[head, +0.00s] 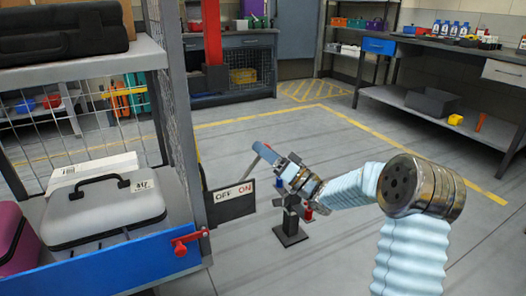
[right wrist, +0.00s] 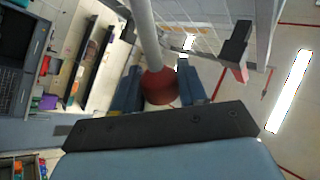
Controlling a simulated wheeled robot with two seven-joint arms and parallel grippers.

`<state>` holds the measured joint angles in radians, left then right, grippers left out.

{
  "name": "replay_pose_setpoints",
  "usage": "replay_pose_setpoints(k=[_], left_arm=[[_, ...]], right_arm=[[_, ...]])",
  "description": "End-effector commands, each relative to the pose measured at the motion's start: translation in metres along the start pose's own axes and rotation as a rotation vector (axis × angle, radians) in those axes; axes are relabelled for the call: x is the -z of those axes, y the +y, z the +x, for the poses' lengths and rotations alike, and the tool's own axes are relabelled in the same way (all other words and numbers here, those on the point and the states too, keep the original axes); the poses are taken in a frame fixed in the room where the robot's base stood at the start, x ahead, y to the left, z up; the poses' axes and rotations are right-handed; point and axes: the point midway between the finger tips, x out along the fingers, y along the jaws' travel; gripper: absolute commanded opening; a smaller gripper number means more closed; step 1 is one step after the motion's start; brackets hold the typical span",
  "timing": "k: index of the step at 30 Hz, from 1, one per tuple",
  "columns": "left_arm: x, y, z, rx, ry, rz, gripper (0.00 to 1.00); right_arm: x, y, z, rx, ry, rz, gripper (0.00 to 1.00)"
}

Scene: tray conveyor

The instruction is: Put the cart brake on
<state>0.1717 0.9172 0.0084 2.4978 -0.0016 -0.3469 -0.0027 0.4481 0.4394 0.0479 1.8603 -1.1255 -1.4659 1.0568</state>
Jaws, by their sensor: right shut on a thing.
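The cart brake is a thin lever (head: 251,168) on the side of the cart, behind a dark plate (head: 230,200) lettered OFF on the left and ON on the right. The lever leans up and to the right, at the ON side. My right gripper (head: 264,152) is shut at its upper end. In the right wrist view, the red ball knob (right wrist: 159,86) sits between the two blue fingers, with the pale rod (right wrist: 146,35) running away from it. The knob is hidden by the fingers in the head view. My left gripper is not in view.
The cart's mesh wall and post (head: 188,130) stand just left of the gripper. Its blue-edged lower shelf (head: 100,262) holds a grey case (head: 103,212), with a red handle (head: 190,242) at its corner. Open floor (head: 330,140) lies behind; a workbench (head: 450,55) stands at the right.

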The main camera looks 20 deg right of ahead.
Motion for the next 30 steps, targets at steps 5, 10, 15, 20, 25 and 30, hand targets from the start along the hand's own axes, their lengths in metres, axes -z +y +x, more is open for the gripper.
replay_pose_setpoints(k=[5, 10, 15, 20, 25, 30], left_arm=[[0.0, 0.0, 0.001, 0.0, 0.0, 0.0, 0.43], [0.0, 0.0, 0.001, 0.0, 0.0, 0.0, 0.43], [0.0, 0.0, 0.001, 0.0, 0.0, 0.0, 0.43], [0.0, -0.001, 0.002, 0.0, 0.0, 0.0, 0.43], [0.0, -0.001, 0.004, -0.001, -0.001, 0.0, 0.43], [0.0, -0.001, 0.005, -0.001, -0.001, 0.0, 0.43]], right_arm=[[-0.001, 0.004, -0.004, -0.012, -0.001, 0.002, 0.48], [-0.001, 0.003, -0.003, -0.01, -0.001, 0.001, 0.48], [-0.001, 0.003, -0.004, -0.009, -0.001, 0.001, 0.48], [0.0, 0.003, -0.025, -0.012, 0.0, 0.0, 0.48], [-0.001, 0.003, -0.067, -0.013, 0.0, 0.001, 0.48], [-0.001, 0.003, -0.106, -0.012, 0.0, 0.0, 0.48]])
